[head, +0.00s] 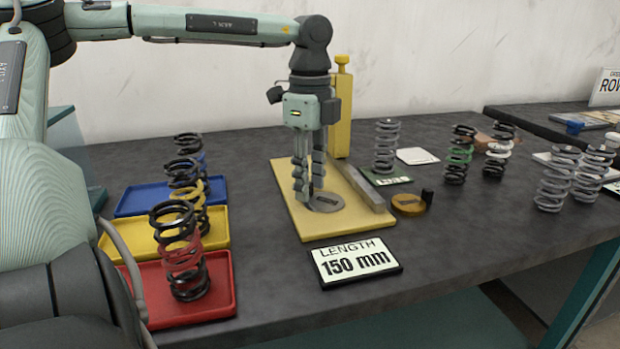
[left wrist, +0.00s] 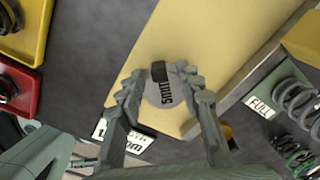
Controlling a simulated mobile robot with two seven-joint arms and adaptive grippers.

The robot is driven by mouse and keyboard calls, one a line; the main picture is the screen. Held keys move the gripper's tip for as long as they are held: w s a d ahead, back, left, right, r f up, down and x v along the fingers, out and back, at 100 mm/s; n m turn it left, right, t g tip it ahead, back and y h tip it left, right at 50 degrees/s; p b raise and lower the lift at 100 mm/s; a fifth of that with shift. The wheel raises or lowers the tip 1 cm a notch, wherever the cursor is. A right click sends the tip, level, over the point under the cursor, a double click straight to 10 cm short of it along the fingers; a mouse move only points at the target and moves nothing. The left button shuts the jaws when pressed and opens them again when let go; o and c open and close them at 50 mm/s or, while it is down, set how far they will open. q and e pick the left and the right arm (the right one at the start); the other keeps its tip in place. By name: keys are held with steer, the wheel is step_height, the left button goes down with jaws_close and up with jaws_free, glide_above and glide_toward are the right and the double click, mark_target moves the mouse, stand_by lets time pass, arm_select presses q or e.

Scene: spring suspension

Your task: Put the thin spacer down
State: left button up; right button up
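The thin spacer (head: 327,202) is a flat grey disc with dark lettering and a small black knob. It appears to rest on the yellow base plate (head: 290,207), near its front end. In the left wrist view the grey disc (left wrist: 166,95) shows between my fingers, with its black knob near the tips. My left gripper (head: 308,192) points straight down at the disc. Its fingers stand on either side of the knob, with a visible gap to it in the left wrist view, so it looks open. My right gripper is in neither view.
A yellow post (head: 342,105) and a grey bar (head: 362,188) stand by the plate. A brass disc (head: 408,204) lies right of it. A "150 mm" sign (head: 355,261) stands in front. Trays with springs are left, loose springs right. The front right tabletop is clear.

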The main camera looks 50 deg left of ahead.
mark_target(311, 184)
arm_select(q)
steer(key=shift+r, duration=0.1)
step_height(311, 184, up, 12)
stand_by(0.8)
